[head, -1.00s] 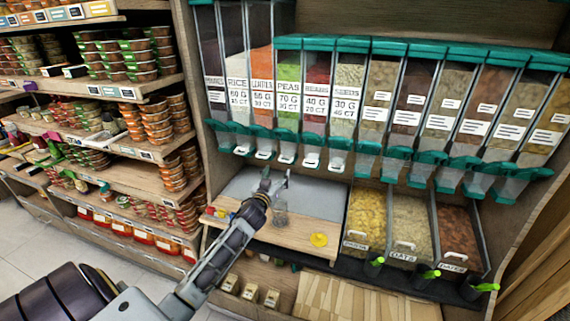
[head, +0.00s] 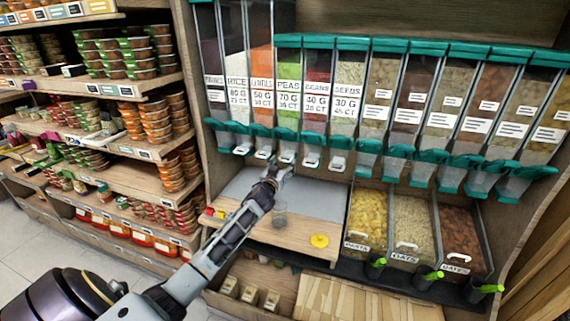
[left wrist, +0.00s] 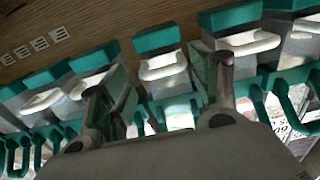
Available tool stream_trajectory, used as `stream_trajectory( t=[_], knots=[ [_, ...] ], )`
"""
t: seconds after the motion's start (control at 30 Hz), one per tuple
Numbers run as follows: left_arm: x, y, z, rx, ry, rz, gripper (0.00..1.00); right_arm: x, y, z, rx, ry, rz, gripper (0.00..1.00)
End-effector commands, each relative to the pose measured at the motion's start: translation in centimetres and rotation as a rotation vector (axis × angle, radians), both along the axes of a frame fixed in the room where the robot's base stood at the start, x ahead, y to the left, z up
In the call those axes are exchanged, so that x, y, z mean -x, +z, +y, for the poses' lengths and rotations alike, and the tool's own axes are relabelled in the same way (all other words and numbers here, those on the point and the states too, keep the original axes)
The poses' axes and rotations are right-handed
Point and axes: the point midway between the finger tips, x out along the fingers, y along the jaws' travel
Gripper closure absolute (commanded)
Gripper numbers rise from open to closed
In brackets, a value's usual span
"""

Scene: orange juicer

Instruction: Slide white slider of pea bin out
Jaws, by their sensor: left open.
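The pea bin (head: 288,95) is the green-filled dispenser with a "PEAS" label in the head view. Its white slider (head: 287,158) sticks out at the bottom of its teal spout. My left gripper (head: 279,173) is open just below the pea and lentil spouts. In the left wrist view its two fingers (left wrist: 161,92) are spread, with one white slider (left wrist: 163,70) under a teal spout seen between and beyond them. Nothing is visibly held. I cannot tell for sure from the wrist view which bin that slider belongs to. My right gripper is not in view.
Neighbouring sliders (head: 311,163) sit close on both sides. A clear glass (head: 279,211) stands on the wooden counter (head: 262,236) below, near a yellow round piece (head: 319,241). Open bins of dry food (head: 410,222) are at the right; stocked shelves (head: 130,130) stand left.

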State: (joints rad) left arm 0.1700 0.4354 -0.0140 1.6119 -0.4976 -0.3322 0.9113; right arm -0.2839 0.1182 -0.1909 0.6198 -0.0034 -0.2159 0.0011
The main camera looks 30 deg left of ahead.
Motion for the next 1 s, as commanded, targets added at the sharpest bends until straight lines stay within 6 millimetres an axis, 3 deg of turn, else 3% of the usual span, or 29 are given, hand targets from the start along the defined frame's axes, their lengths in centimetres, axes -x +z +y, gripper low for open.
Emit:
stream_trajectory(
  t=[0.4,0.83,1.0],
  knots=[
    [-2.4,-0.1,0.6,0.0,0.0,0.0,0.37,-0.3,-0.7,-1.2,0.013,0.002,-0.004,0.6],
    [-2.7,0.0,0.7,0.0,0.0,0.0,0.37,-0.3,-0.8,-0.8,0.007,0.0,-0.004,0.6],
    [-2.7,0.0,0.7,0.0,0.0,0.0,0.56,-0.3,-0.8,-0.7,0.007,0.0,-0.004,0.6]
  ],
)
